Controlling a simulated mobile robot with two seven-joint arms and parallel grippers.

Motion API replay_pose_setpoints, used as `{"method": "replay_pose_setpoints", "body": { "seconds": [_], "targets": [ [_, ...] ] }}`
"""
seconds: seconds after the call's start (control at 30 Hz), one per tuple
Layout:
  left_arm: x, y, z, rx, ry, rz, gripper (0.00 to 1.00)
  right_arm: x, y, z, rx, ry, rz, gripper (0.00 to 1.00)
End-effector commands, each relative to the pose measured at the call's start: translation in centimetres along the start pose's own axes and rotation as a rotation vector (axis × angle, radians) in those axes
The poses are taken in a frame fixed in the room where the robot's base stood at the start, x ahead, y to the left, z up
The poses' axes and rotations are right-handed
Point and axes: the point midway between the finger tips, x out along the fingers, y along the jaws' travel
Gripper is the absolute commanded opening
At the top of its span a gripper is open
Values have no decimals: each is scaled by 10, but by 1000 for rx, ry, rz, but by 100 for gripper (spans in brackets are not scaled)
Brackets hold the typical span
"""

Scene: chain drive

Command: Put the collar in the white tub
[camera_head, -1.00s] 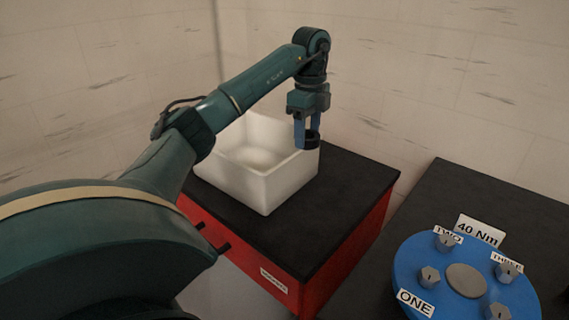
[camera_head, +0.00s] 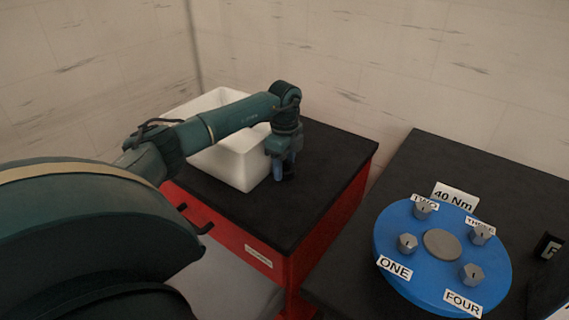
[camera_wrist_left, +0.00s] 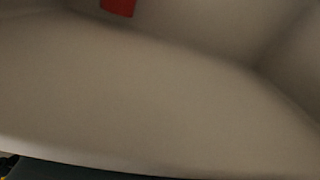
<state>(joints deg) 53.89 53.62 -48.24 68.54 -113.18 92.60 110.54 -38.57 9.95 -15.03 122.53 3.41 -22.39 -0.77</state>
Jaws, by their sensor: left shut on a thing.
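The white tub (camera_head: 237,167) stands on the black top of the red cabinet, partly hidden behind my left arm. My left gripper (camera_head: 283,172) points down at the tub's right side in the head view, its blue fingers overlapping the tub's right edge. It is shut on the dark collar (camera_head: 289,172), which is small and hard to make out against the black top. Its exact height and gap to the tub cannot be told. The left wrist view shows blurred pale walls (camera_wrist_left: 150,95), seemingly the tub's. My right gripper is not in view.
The red cabinet (camera_head: 330,221) has free black top right of the tub. A second black bench (camera_head: 419,170) holds a blue disc (camera_head: 401,227) with labelled grey bolts and a "40 Nm" card (camera_head: 455,196). A red patch (camera_wrist_left: 118,6) tops the wrist view.

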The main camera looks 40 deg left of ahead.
Motion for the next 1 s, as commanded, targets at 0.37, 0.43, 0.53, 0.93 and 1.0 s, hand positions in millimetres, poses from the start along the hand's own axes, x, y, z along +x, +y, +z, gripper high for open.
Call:
{"method": "replay_pose_setpoints", "body": {
  "seconds": [0.37, 0.43, 0.53, 0.93, 1.0],
  "targets": [
    [4, -1, 0, 1, 2, -3, 16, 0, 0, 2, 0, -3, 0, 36],
    [4, 0, 0, 1, 1, -2, 58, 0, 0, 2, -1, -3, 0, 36],
    [4, 0, 0, 1, 1, -1, 66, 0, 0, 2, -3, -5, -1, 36],
    [-1, 0, 0, 1, 1, -2, 74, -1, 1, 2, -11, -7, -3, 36],
    [-7, -1, 0, 1, 1, -4, 74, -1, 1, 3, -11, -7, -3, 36]
  ]
}}
